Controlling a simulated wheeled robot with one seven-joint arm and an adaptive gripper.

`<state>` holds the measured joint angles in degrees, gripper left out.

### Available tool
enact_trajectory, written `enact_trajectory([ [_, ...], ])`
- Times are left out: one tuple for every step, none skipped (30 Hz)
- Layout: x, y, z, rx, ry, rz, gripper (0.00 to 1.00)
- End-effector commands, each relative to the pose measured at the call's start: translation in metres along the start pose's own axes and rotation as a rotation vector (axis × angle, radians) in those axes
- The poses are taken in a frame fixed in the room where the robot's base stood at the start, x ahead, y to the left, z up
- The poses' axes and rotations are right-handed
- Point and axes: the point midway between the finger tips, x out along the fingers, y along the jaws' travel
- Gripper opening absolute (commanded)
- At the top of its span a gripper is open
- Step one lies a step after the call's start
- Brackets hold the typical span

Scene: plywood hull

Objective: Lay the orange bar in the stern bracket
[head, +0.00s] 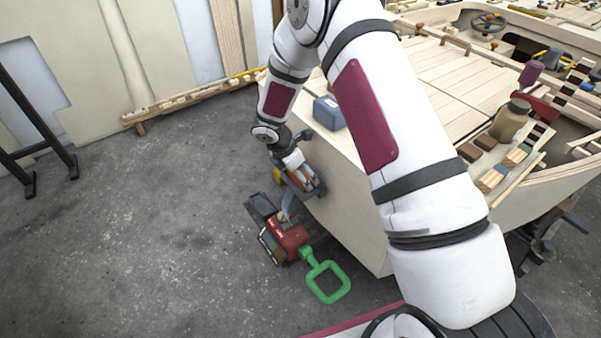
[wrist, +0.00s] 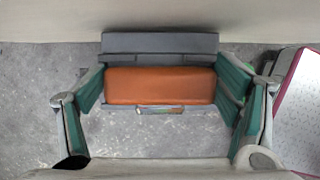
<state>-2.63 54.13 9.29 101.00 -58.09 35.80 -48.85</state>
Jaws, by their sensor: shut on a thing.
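The orange bar (wrist: 160,86) lies crosswise between the green-padded fingers of my gripper (wrist: 162,88) in the wrist view. My gripper is shut on its two ends. A grey bracket (wrist: 160,42) shows along the bar's far side, with thin grey edges on its near side. The bar appears lined up with the bracket; I cannot tell whether it rests in it or is just above. In the head view my gripper (head: 300,172) is low beside the pale hull end (head: 345,195), with the orange bar (head: 302,180) partly hidden by the fingers.
A red device (head: 286,241) with a green square handle (head: 328,282) is below my gripper, close to the hull. A blue-grey box (head: 328,113) sits on the hull's top edge. Tools and blocks lie on the deck at right. The grey floor (head: 130,240) at left is clear.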

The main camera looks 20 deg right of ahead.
Motion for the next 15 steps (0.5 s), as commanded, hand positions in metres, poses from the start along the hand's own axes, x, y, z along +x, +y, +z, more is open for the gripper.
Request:
enact_trajectory([
  [-0.0005,0.0001,0.0003,0.000,0.000,0.000,0.49],
  [-0.0005,0.0000,0.0003,0.000,0.000,0.000,0.49],
  [0.0000,0.0000,0.0001,0.000,0.000,0.000,0.49],
  [0.0008,0.0000,-0.0002,0.000,0.000,0.000,0.49],
  [0.0017,0.0001,-0.0007,0.000,0.000,0.000,0.49],
  [0.0029,0.0001,-0.0012,0.000,0.000,0.000,0.49],
  [0.0024,-0.0002,-0.0010,0.000,0.000,0.000,0.90],
  [0.0021,-0.0003,-0.0010,0.000,0.000,0.000,0.96],
  [0.0020,-0.0003,-0.0009,0.000,0.000,0.000,1.00],
  [0.0019,-0.0003,-0.0009,0.000,0.000,0.000,1.00],
  [0.0019,-0.0003,-0.0009,0.000,0.000,0.000,1.00],
  [0.0019,-0.0003,-0.0009,0.000,0.000,0.000,1.00],
  [0.0019,-0.0003,-0.0009,0.000,0.000,0.000,1.00],
  [0.0019,-0.0003,-0.0009,0.000,0.000,0.000,1.00],
  [0.0019,-0.0004,-0.0009,0.000,0.000,-0.001,1.00],
])
